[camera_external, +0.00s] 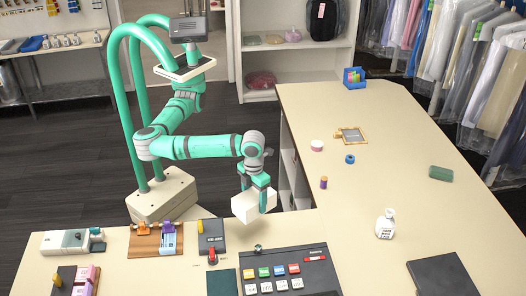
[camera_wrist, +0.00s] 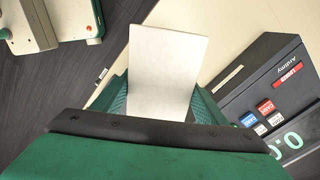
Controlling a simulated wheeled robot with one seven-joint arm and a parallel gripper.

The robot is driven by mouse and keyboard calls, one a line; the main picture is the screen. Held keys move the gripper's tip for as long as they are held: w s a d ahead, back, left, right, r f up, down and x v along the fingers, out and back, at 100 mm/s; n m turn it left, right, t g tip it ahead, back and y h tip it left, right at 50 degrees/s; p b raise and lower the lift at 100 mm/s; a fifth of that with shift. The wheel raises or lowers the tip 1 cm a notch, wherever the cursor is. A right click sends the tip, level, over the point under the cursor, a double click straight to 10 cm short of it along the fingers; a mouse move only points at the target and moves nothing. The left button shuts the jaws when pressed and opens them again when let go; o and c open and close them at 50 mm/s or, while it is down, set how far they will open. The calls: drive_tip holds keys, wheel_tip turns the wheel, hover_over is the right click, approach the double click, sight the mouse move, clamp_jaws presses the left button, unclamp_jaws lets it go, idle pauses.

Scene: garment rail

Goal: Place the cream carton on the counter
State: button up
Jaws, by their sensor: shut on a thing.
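The cream carton (camera_external: 254,206) is a plain off-white box, held slightly tilted between the fingers of my gripper (camera_external: 256,186). In the wrist view the carton (camera_wrist: 167,65) fills the space between the two green fingers (camera_wrist: 160,103). The counter (camera_external: 385,130) is a cream L-shaped top. The carton is at the counter's inner corner, seen against its edge. I cannot tell from the outside view whether its underside touches the counter. The wrist view shows dark floor to the carton's left and counter top behind and to its right.
A dark cash register with coloured keys (camera_external: 290,272) stands close in front of the carton; it also shows in the wrist view (camera_wrist: 270,95). A white bottle (camera_external: 385,224), a green block (camera_external: 441,173) and a purple-orange spool (camera_external: 323,183) stand on the right section. Much of that section is clear.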

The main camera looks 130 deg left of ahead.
drive_tip(key=s+d+m, duration=0.6)
drive_tip(key=s+d, duration=2.2)
drive_tip(key=d, duration=0.4)
drive_tip(key=w+d+f, duration=0.2)
drive_tip(key=d+f, duration=0.1)
drive_tip(key=w+d+f, duration=0.2)
drive_tip(key=d+f, duration=0.1)
drive_tip(key=d, duration=0.1)
drive_tip(key=w+d+f, duration=0.2)
drive_tip(key=d+f, duration=0.1)
drive_tip(key=d, duration=0.1)
drive_tip(key=shift+w+d+f, duration=0.25)
drive_tip(key=shift+w, duration=0.15)
drive_tip(key=shift+d+f, duration=0.1)
drive_tip(key=shift+f, duration=0.1)
drive_tip(key=shift+w+d+f, duration=0.1)
drive_tip(key=shift+f, duration=1.5)
drive_tip(key=o, duration=1.2)
drive_tip(key=shift+f, duration=0.1)
